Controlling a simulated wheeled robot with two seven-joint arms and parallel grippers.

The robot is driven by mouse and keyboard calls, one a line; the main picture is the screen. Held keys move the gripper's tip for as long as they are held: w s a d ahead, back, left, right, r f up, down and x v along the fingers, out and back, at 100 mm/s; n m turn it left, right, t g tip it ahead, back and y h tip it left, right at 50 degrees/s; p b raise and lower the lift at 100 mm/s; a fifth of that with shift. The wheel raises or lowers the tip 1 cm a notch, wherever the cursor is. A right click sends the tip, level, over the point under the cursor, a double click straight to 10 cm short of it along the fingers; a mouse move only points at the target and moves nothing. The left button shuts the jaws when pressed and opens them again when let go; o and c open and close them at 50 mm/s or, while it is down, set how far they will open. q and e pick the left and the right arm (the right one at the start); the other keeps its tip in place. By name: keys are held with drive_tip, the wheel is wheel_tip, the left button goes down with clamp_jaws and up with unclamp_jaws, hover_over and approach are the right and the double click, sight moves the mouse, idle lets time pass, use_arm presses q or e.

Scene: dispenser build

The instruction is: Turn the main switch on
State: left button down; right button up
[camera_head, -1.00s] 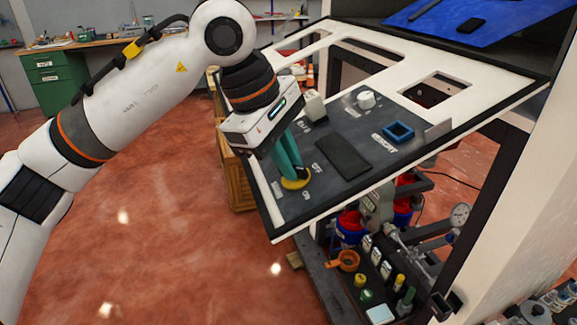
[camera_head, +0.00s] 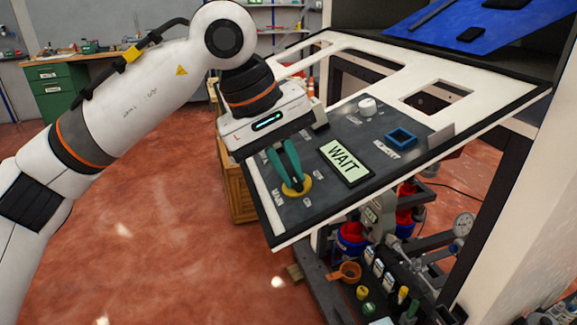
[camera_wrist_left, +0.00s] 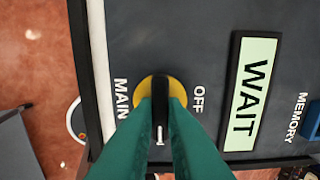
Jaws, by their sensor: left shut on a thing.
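The main switch is a dark knob on a round yellow base (camera_head: 303,188) near the front left corner of the dark control panel (camera_head: 316,207). In the left wrist view its yellow base (camera_wrist_left: 176,91) lies between the words MAIN and OFF. My left gripper (camera_head: 296,186) has its green fingers pointing down, shut on the switch knob. My right gripper is not in view.
A blue-framed square part (camera_head: 401,137) labelled MEMORY and a white knob (camera_head: 367,106) sit farther back on the panel. A pressure gauge (camera_head: 463,224) and an orange cup (camera_head: 348,271) are below it. Open red floor lies to the left.

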use_arm(q)
drive_tip(key=shift+r, duration=0.1)
idle(0.4)
drive_tip(key=c, duration=1.5)
unclamp_jaws()
drive_tip(key=v, duration=1.2)
